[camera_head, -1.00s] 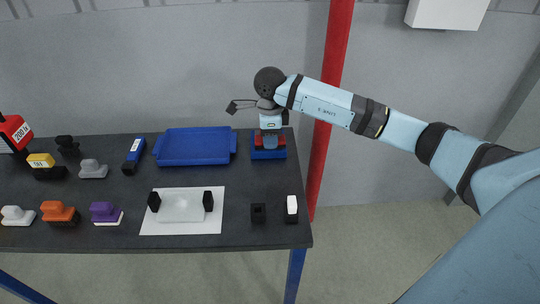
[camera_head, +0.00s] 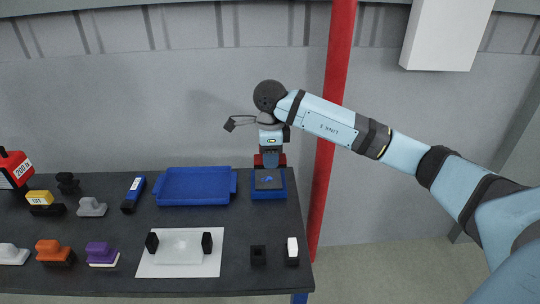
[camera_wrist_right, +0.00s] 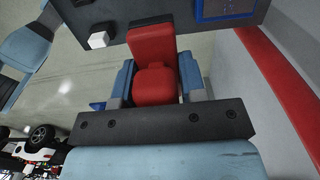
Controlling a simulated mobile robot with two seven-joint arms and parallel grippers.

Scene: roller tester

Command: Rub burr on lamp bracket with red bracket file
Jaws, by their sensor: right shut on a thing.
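My right gripper (camera_head: 270,151) is shut on the red bracket file (camera_head: 270,160) behind and above a blue holder (camera_head: 269,194) with a dark top. In the right wrist view the red file (camera_wrist_right: 153,72) sits between the two blue-grey fingers, its longer part reaching away from the palm. A pale, flat piece, which looks like the lamp bracket (camera_head: 180,250), lies on a white sheet (camera_head: 215,269) between two black blocks. I cannot make out a burr on it. My left gripper is not in view.
A blue tray (camera_head: 195,187) lies at the back of the dark table (camera_head: 120,222). Several coloured blocks stand at the left, with a red 200 box (camera_head: 14,168). A black block (camera_head: 258,255) and a white-topped block (camera_head: 292,252) stand front right. A red post (camera_head: 328,140) rises beyond the right edge.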

